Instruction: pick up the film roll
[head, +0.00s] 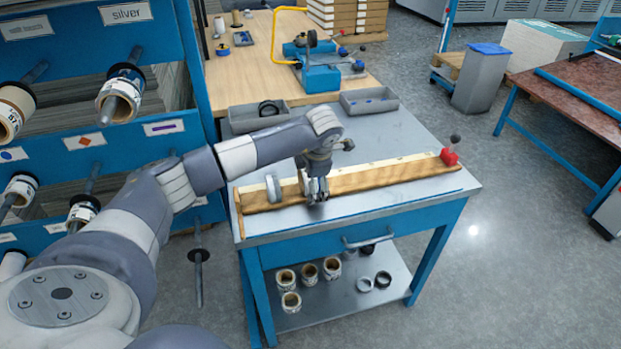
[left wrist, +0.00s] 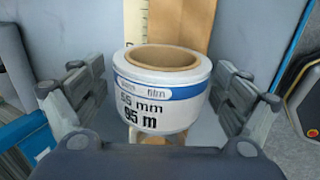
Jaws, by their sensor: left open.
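The film roll (left wrist: 163,92) is white with a blue band, a brown core and the print "55 mm" and "95 m". In the left wrist view it sits between the two open fingers of my left gripper (left wrist: 158,100), with a visible gap on each side. In the head view my left gripper (head: 316,190) is low over the wooden measuring board (head: 385,178) on the workbench. The roll is mostly hidden there by the gripper. My right gripper is not in view.
A white disc (head: 273,188) stands at the board's left part, and a red stop (head: 449,156) with a dark knob is at its right end. Grey trays (head: 369,102) lie behind. Several rolls sit on the lower shelf (head: 345,300). A blue rack (head: 100,150) stands left.

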